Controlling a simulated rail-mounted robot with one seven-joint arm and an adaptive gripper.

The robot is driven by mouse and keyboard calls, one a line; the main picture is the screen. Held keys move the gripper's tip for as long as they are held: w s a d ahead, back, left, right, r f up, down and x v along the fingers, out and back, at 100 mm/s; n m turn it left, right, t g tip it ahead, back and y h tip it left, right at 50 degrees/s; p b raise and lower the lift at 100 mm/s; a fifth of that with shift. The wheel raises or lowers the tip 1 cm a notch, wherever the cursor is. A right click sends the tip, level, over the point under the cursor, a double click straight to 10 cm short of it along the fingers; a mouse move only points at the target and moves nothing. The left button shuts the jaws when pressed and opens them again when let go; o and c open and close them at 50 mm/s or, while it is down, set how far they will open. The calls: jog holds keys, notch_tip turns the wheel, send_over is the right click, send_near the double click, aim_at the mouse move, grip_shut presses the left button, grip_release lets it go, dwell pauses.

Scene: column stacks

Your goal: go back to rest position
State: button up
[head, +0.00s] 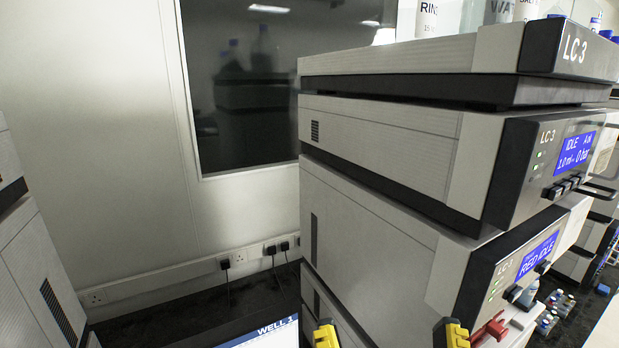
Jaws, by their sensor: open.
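My gripper (389,334) shows at the bottom edge of the head view, with only its two yellow-and-black fingertips visible. The fingertips are wide apart, and nothing is seen held between them. The rest of the gripper and the arm are below the picture. The fingers show in front of the lower part of the LC 3 stack (375,215); I cannot tell how far they are from it.
The LC 3 stack fills the right, with blue displays and bottles (437,18) on top. A red fitting (492,328) is near its lower front. A screen reading "WELL 1" (262,335) is at the bottom. Another cabinet (30,265) stands left. Wall sockets (97,298) are behind.

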notch_tip(320, 180, up, 20)
jog(key=p, duration=1.7)
